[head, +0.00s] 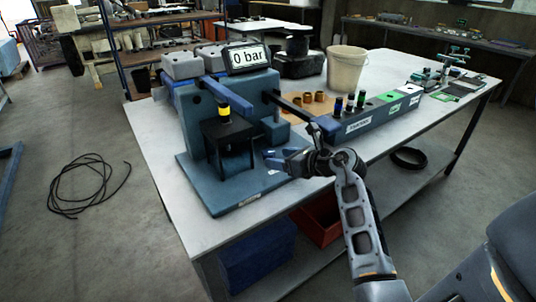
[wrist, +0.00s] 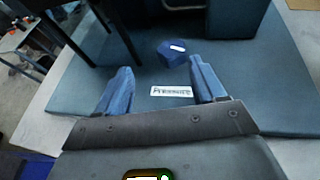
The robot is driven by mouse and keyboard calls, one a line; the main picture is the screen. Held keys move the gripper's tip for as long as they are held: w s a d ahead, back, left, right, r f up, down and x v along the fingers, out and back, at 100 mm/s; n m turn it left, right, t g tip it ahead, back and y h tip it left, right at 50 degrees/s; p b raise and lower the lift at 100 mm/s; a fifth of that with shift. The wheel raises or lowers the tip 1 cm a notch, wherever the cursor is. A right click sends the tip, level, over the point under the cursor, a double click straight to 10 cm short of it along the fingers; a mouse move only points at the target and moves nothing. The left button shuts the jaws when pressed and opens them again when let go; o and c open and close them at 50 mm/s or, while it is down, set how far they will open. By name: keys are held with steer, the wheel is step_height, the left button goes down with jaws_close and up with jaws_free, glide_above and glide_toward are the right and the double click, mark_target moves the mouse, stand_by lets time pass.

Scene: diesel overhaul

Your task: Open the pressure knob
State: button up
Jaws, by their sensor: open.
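The pressure knob (wrist: 173,53) is a small blue many-sided knob with a white mark on top, on the blue base plate of the test stand. A white "Pressure" label (wrist: 172,91) lies on the plate nearer my gripper. My gripper (wrist: 160,68) is open and empty, its two blue fingers pointing toward the knob, which shows ahead of the gap and closer to the right finger. I cannot tell if they touch. In the head view my gripper (head: 272,159) is over the plate's right side, and I cannot make out the knob. The display (head: 249,57) reads 0 bar.
The blue test stand (head: 222,190) has a black frame with a yellow-banded injector (head: 224,110) left of my gripper. A blue-grey rack (head: 375,122) with bottles stands to the right. A white bucket (head: 346,70) is behind.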

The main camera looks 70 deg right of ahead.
mark_target(273, 155)
steer(key=shift+s+d, duration=0.25)
steer(key=shift+d, duration=0.45)
steer(key=shift+w+d+f, duration=0.15)
steer(key=shift+w, duration=0.05)
steer(key=shift+p+x, duration=0.45)
steer(key=shift+x, duration=3.1)
steer(key=shift+f, duration=0.1)
steer(key=shift+c, duration=0.4)
